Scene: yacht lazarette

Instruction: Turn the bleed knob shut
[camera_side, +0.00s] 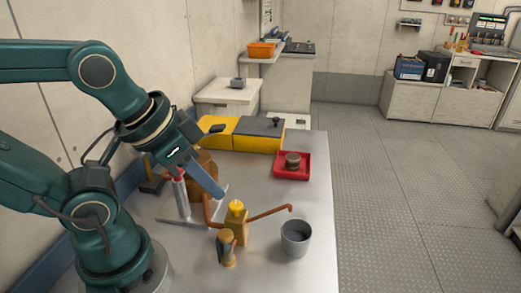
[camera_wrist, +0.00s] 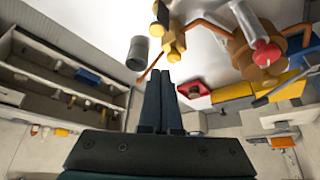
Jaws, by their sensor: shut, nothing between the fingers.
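The yellow bleed knob (camera_side: 236,206) sits on top of an upright brass block (camera_side: 238,230), with copper pipe on both sides. In the wrist view, the knob (camera_wrist: 173,57) and block (camera_wrist: 174,38) show just beyond my fingertips, slightly right. My gripper (camera_side: 221,195) is shut and empty. Its tips slant down and sit close to the knob, on its left and above in the side view. I cannot tell whether they touch it. The closed fingers also show in the wrist view (camera_wrist: 160,76). The knob's marking or turn angle is too small to read.
A copper-coloured vessel (camera_side: 204,163) and a red-topped cylinder (camera_side: 181,187) stand left. A red tray (camera_side: 305,174) and yellow case (camera_side: 220,139) lie behind.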

